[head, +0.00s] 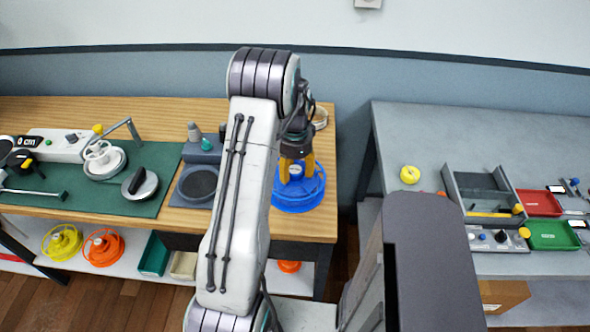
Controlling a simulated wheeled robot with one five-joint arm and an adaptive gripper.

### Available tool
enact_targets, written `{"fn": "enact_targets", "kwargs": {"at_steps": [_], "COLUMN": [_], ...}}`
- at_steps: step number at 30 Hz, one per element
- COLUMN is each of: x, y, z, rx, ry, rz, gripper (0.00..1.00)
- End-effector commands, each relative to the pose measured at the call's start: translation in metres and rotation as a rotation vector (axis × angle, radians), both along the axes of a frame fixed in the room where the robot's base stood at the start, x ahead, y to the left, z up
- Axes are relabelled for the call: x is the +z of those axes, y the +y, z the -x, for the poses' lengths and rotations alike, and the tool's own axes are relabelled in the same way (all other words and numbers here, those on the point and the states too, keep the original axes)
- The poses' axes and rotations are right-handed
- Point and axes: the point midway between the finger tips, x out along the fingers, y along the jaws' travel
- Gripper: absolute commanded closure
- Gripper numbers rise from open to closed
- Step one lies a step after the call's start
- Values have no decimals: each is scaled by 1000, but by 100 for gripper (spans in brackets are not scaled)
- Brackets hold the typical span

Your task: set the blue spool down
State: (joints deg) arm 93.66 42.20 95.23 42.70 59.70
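The blue spool (300,200) is at the right end of the wooden bench, its flange level and its pale hub top facing up. My gripper (297,170) points down at it from above, with its yellow fingers on either side of the hub, closed against it. The arm comes in from the lower middle and covers the bench to the left of the spool. Whether the underside of the spool touches the bench top or hangs slightly above it cannot be told from this view.
The wooden bench (316,228) has its right edge close to the spool. A grey block with a dark round pad (198,182) stands to the left. Yellow (62,242) and orange (103,247) spools lie on the lower shelf. A grey table (420,140) stands across a gap at right.

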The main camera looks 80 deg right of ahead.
Motion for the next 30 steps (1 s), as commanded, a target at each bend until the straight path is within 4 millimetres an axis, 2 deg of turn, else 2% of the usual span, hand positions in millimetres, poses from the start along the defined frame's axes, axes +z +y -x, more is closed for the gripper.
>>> {"fn": "enact_targets", "kwargs": {"at_steps": [9, 14, 30], "x": [1, 9, 95], "y": [0, -1, -1], "z": [0, 0, 0], "rx": [0, 0, 0], "ry": [0, 0, 0], "rz": [0, 1, 4], "gripper": [40, 40, 40]}}
